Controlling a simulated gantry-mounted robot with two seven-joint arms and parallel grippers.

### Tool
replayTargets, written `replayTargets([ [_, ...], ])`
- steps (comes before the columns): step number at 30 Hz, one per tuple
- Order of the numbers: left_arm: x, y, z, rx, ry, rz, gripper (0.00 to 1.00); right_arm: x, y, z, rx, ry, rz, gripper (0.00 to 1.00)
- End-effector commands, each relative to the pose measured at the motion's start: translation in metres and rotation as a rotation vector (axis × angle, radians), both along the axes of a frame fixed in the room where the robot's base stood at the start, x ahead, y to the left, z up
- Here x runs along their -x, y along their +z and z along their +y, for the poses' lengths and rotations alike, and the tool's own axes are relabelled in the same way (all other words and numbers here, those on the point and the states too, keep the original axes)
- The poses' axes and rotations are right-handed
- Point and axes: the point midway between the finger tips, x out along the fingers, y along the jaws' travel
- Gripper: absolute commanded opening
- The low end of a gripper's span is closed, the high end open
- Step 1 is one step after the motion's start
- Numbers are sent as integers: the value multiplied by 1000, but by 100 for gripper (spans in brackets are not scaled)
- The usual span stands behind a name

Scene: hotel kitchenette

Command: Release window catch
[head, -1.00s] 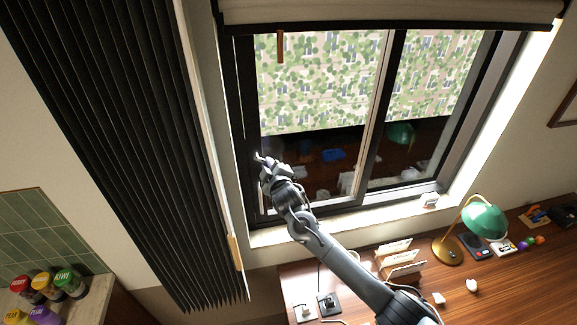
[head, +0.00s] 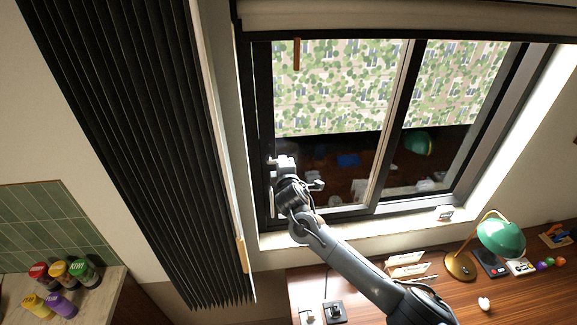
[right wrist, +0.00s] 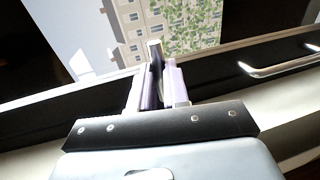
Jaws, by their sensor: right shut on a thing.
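My right gripper (head: 281,163) is at the left part of the dark-framed window (head: 264,100), beside the left upright of the sash. In the right wrist view its two pale fingers (right wrist: 157,80) are closed around a narrow dark piece with a light tip, which appears to be the window catch (right wrist: 154,50). The fingers and wrist hide most of the catch in the head view. I cannot tell from its angle whether it is turned. The window panes look closed. My left gripper is not in view.
A dark pleated curtain (head: 140,140) hangs to the left of the window. A rolled blind (head: 400,18) is above. Below right, a wooden desk (head: 380,290) holds a green lamp (head: 500,238) and card stands.

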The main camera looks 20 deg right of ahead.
Motion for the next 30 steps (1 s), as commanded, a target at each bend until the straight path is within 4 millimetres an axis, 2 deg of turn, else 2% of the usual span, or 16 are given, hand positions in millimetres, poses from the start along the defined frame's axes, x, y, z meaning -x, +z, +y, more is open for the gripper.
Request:
replayTargets([
  [13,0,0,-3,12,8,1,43,0,0,2,12,1,3,0],
  [14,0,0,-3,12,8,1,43,0,0,2,11,2,3,18],
  [18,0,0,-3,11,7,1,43,0,0,2,10,2,3,40],
  [30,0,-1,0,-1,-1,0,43,2,1,2,10,2,2,41],
])
